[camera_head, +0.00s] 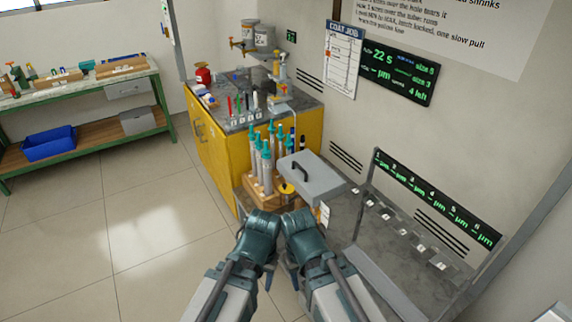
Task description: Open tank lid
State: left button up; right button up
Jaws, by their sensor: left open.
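The tank lid (318,180) is a flat grey cover with a dark bar handle (299,168) at its left side. It lies flat over the tank, in front of the yellow cabinet and right of the wooden rack; the inside of the tank is hidden. My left gripper (268,280) is open below and left of the lid, apart from it. My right gripper (294,275) is close beside the left one, mostly hidden by its own arm, so its jaws cannot be made out.
A wooden rack (262,190) with several teal-capped rods stands just left of the lid. A yellow cabinet (213,160) is behind it. A grey bench (385,275) with several small marked slots is at right. A green shelf with a blue bin (48,143) stands far left. The left floor is clear.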

aim_at(313, 180)
jog(key=z, duration=0.3)
jog(key=i+j+z, duration=0.15)
jog(key=j+z, duration=0.25)
jog(key=i+j+z, duration=0.1)
jog(key=z, duration=0.25)
jog(key=i+j+z, duration=0.1)
jog(key=j, duration=0.6)
jog(key=i+j+z, duration=0.15)
jog(key=j, duration=0.55)
jog(key=j+z, duration=0.1)
jog(key=j, duration=0.55)
